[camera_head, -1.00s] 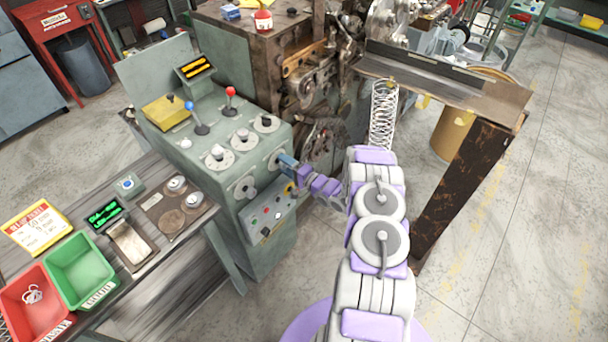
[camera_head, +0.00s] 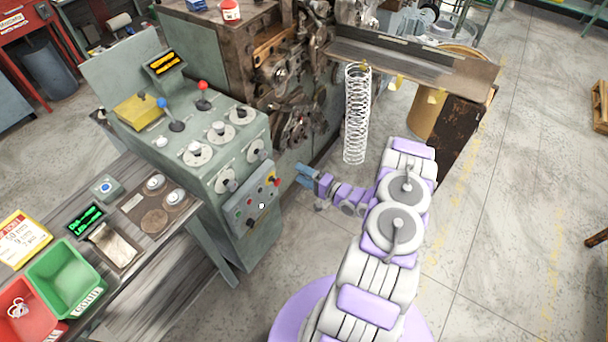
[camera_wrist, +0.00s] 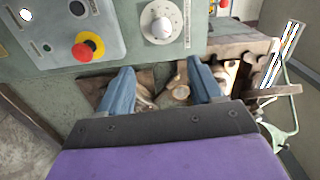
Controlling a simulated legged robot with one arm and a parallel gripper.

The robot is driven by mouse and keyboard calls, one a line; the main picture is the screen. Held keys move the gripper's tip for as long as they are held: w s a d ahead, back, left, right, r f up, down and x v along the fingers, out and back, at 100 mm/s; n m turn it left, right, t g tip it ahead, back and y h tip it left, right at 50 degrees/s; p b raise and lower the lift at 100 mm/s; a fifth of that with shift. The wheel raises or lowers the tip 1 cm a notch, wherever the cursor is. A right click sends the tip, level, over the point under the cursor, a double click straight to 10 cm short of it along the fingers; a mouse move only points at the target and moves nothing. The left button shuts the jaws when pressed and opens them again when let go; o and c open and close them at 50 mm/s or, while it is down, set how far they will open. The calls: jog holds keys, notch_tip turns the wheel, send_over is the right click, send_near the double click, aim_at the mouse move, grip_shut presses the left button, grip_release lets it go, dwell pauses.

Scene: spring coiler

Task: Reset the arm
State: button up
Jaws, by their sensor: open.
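My gripper (camera_head: 305,176) is at the end of my purple and grey arm, just right of the control panel's front face in the head view. In the wrist view its two blue fingers (camera_wrist: 158,92) are spread apart with nothing between them. The green control panel (camera_head: 218,152) carries dials, a blue lever and a red lever. Its lower box (camera_head: 256,206) has buttons. A red emergency button on a yellow base (camera_wrist: 88,46) shows in the wrist view, beyond and left of the fingers, with a white dial (camera_wrist: 160,22) above the gap.
A long coiled spring (camera_head: 357,115) hangs from the machine's metal chute (camera_head: 410,62), behind my arm. A side bench holds a green bin (camera_head: 66,277), a red bin (camera_head: 22,308) and a small display (camera_head: 86,219).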

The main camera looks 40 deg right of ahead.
jog(key=shift+d, duration=0.1)
dwell(0.5)
jog(key=w+d+r+n+g+h+b, duration=0.1)
jog(key=w+d+r+n+g+h, duration=0.35)
jog(key=w+r+g, duration=0.2)
jog(key=s+a+r+n+g+h+b, duration=0.1)
jog(key=s+a+r+n+g+h, duration=0.1)
jog(key=r, duration=0.4)
jog(key=s+a+r+n+g+h, duration=0.1)
jog(key=s+a+r+g+h, duration=0.15)
jog(key=r, duration=0.35)
jog(key=s+a+r+n+g+y, duration=0.1)
jog(key=s+a+r+n+g, duration=0.1)
jog(key=s+a, duration=0.6)
jog(key=s+a+r+n+g+y+b, duration=0.1)
jog(key=s+a+r+n+g, duration=0.1)
jog(key=s+a+r, duration=0.3)
jog(key=s+a+r+n+g, duration=0.2)
jog(key=s+a, duration=1.1)
jog(key=s, duration=1)
notch_tip(320, 180, up, 2)
jog(key=shift+s+a+r+g+y+b, duration=0.15)
jog(key=shift+g+y+b, duration=0.25)
jog(key=shift+g, duration=0.5)
